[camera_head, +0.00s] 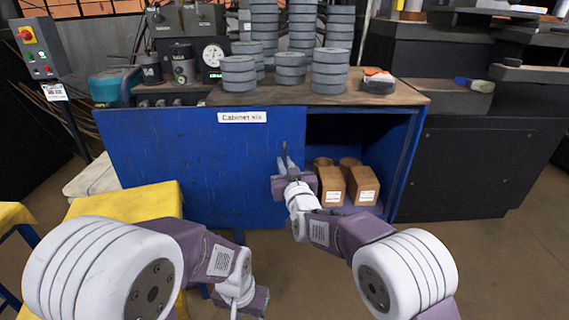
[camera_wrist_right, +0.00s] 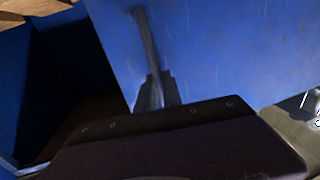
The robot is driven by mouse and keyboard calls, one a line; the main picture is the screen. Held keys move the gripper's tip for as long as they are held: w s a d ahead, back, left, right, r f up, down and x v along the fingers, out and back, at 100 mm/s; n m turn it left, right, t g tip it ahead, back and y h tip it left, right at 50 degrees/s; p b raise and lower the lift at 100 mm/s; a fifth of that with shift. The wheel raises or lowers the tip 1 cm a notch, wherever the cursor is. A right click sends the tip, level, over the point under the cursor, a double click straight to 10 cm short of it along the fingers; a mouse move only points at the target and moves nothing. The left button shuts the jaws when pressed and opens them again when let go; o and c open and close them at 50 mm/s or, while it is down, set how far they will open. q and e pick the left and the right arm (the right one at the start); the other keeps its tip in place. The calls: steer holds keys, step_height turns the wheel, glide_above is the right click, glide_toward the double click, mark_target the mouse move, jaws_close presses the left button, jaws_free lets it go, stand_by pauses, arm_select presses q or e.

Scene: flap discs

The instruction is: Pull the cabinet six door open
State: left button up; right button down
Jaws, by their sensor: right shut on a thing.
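The blue cabinet door (camera_head: 165,155) carries a white label reading "Cabinet six" (camera_head: 242,117). It stands open, with the dark cabinet interior (camera_head: 325,138) showing to the right of its edge. A slim upright handle (camera_head: 284,150) is near the door's right edge. My right gripper (camera_head: 285,172) is shut on this handle. In the right wrist view the fingers (camera_wrist_right: 153,92) close around the handle bar (camera_wrist_right: 146,40) in front of the blue door (camera_wrist_right: 220,60). My left gripper (camera_head: 250,298) hangs low in front of the door, apart from it; its fingers do not show clearly.
Brown boxes (camera_head: 363,184) with white labels sit inside the cabinet. A yellow-topped stand (camera_head: 130,203) is close below the door's left part. The floor at right is clear.

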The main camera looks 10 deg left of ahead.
steer(key=shift+a, duration=0.25)
steer(key=c, duration=1.5)
jaws_free()
steer(key=p+v, duration=0.1)
steer(key=v, duration=0.8)
steer(key=shift+s, duration=0.1)
